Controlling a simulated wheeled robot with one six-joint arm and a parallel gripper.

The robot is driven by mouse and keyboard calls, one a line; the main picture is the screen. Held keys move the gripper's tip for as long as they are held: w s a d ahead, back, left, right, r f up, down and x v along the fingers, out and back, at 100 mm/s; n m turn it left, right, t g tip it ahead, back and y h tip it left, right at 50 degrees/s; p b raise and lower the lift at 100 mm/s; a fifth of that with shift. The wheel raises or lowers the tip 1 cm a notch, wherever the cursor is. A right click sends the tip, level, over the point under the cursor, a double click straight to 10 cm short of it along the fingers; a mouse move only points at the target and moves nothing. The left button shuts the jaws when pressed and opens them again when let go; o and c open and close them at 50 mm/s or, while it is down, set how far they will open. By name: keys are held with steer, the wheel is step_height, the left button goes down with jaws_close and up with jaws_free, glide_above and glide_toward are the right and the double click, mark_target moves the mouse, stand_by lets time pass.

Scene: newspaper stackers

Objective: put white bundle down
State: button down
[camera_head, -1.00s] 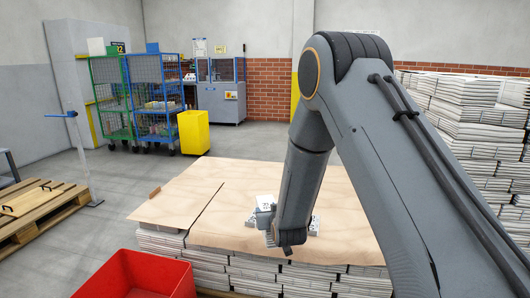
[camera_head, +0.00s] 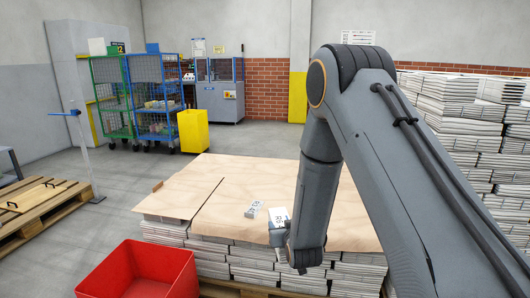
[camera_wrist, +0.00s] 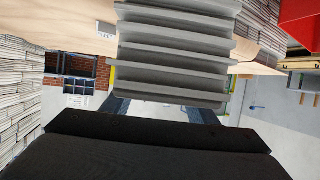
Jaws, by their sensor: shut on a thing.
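My gripper (camera_head: 283,238) is shut on a white bundle (camera_head: 278,216), at the end of my arm above the front part of the board-topped stack. In the wrist view the held bundle (camera_wrist: 175,55) is a thick pile of grey-white layers between my two fingers. It fills the upper middle of that view. Another small white printed bundle (camera_head: 254,209) lies on the brown board (camera_head: 215,222), just left of the held one. A small white bundle on the board also shows in the wrist view (camera_wrist: 106,28). I cannot tell whether the held bundle touches the board.
A red bin (camera_head: 140,272) stands at the front left of the stack. Tall newspaper piles (camera_head: 470,115) rise at the right. A wooden pallet (camera_head: 38,212) lies at left. A yellow bin (camera_head: 194,131) and a blue cage trolley (camera_head: 155,105) stand behind. The board's back half is bare.

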steer(key=s+d+f+m+h, duration=0.1)
steer(key=s+d+f, duration=0.2)
steer(key=s+d, duration=0.45)
steer(key=s+d+f+m+h, duration=0.1)
steer(key=s+d+f, duration=0.1)
steer(key=s+d, duration=0.55)
step_height(320, 180, up, 13)
steer(key=a+p, duration=0.2)
steer(key=p, duration=1.1)
steer(key=v, duration=0.6)
steer(key=shift+s+d, duration=0.15)
steer(key=shift+s, duration=0.1)
steer(key=shift+w+r, duration=0.15)
